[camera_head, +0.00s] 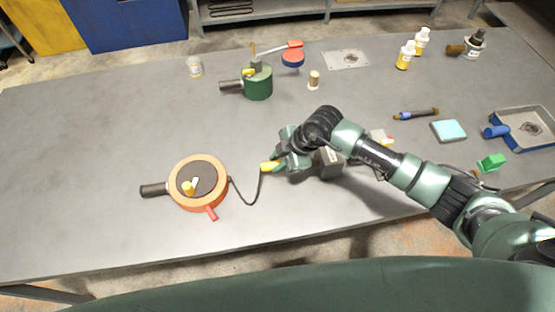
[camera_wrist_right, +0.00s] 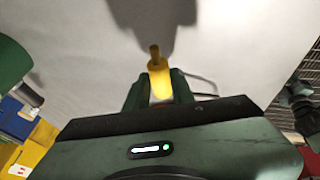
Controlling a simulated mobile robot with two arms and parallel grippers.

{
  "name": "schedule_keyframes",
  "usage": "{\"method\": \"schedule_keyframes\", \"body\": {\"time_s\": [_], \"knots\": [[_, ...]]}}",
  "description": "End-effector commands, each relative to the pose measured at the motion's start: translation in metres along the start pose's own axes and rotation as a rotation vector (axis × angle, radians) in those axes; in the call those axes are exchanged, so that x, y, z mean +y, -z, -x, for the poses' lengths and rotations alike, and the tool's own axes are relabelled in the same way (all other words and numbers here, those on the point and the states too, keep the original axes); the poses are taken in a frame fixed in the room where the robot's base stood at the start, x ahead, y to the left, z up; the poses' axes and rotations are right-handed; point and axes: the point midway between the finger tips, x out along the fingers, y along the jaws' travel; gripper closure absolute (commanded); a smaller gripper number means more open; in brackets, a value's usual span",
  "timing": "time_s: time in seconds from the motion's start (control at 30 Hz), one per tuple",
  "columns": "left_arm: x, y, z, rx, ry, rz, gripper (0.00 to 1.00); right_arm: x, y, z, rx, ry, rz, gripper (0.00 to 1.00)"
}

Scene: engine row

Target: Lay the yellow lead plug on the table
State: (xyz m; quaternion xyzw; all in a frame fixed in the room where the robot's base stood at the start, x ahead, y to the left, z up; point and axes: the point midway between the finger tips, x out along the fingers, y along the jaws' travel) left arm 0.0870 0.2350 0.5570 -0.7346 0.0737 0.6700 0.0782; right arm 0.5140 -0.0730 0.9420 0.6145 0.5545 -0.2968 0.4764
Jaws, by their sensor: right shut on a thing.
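The yellow lead plug (camera_head: 267,167) is in the jaws of my right gripper (camera_head: 276,164) over the front middle of the grey table (camera_head: 110,135). In the right wrist view the plug (camera_wrist_right: 159,80) sits between the two green fingers, its narrow tip pointing away from the gripper. A dark lead (camera_head: 245,200) runs from the plug to a round orange device (camera_head: 177,201) on its left. A shadow falls on the surface beyond the plug; I cannot tell the exact gap to the table.
Bottles (camera_head: 405,56), a cyan block (camera_head: 448,131) and a blue tray (camera_head: 523,145) are at the right. The table left of the orange device is clear.

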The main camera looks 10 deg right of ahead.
Motion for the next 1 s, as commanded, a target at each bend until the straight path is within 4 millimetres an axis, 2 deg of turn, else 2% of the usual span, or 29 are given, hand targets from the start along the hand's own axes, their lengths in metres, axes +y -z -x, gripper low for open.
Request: {"method": "schedule_keyframes", "body": {"time_s": [0.97,1.0], "knots": [[0.000,-0.002,-0.026,0.000,0.000,0.000,0.64,-0.010,-0.015,-0.036,0.001,0.000,0.000,1.00],[0.000,-0.002,-0.026,0.000,0.000,0.000,0.64,-0.010,-0.014,-0.036,0.001,-0.001,0.000,0.71]]}}
